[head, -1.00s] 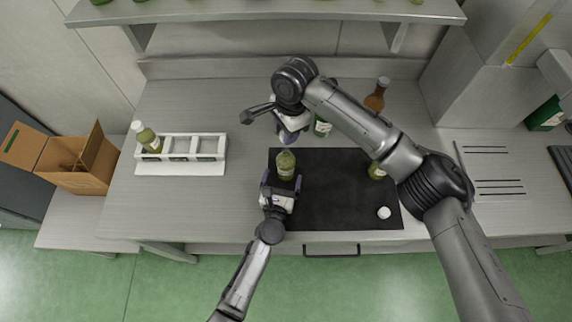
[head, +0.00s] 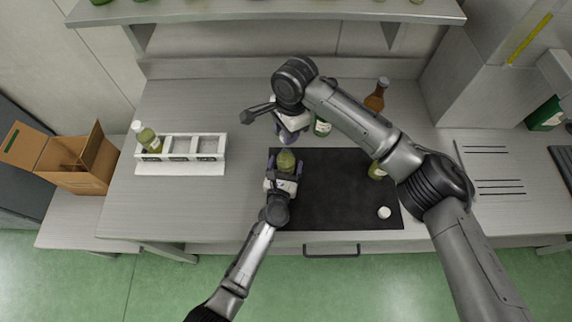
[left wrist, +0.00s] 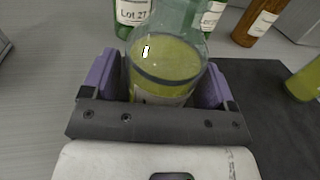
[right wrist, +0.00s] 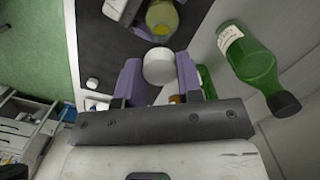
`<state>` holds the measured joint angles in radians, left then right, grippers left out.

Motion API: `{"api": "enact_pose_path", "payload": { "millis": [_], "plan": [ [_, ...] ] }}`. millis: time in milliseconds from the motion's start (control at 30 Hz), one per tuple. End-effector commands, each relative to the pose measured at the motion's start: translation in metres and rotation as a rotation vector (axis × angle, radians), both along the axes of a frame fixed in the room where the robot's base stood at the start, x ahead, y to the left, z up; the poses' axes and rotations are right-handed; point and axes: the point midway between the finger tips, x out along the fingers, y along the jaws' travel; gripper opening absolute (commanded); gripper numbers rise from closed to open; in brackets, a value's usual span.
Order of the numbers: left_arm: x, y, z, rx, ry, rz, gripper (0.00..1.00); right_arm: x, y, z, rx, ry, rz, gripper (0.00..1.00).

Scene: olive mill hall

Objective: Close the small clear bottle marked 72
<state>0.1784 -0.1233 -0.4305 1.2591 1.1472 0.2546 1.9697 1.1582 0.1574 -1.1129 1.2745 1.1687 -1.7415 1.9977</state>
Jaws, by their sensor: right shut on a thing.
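A small clear bottle (head: 287,161) with yellow-green contents stands upright at the left part of the black mat (head: 335,205). In the left wrist view the bottle (left wrist: 167,68) shows a clear upper part with no cap visible; I cannot read its number. My left gripper (head: 285,166) is open, its fingers on either side of the bottle. My right gripper (right wrist: 158,75) is shut on a white cap (right wrist: 158,66), apart from the bottle (right wrist: 162,18). In the head view my right gripper (head: 288,138) is behind the bottle, and its cap is hidden.
Another yellow-green bottle (head: 376,170) and a loose white cap (head: 384,213) are on the mat's right. A green bottle (head: 322,127) and a brown bottle (head: 376,95) stand behind. A white rack (head: 180,168) with a white-capped bottle (head: 148,138) stands left. The mat's middle is clear.

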Motion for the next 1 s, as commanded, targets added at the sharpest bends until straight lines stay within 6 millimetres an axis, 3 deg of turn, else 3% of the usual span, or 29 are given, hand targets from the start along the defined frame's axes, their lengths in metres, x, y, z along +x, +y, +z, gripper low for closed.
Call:
{"api": "enact_pose_path", "payload": {
  "millis": [67,600,767,1000],
  "plan": [
    [0.0,0.0,0.0,0.0,0.0,0.0,0.72,0.0,0.0,0.0,0.0,0.0,0.0,0.12],
    [0.0,0.0,0.0,0.0,0.0,0.0,0.21,0.0,0.0,0.0,0.0,0.0,0.0,0.12],
    [0.0,0.0,0.0,0.0,0.0,0.0,0.2,0.0,0.0,-0.003,-0.001,0.001,0.0,0.12],
    [0.0,0.0,0.0,0.0,0.0,0.0,0.2,-0.001,0.0,-0.03,0.0,0.002,-0.001,0.12]
  ]
}}
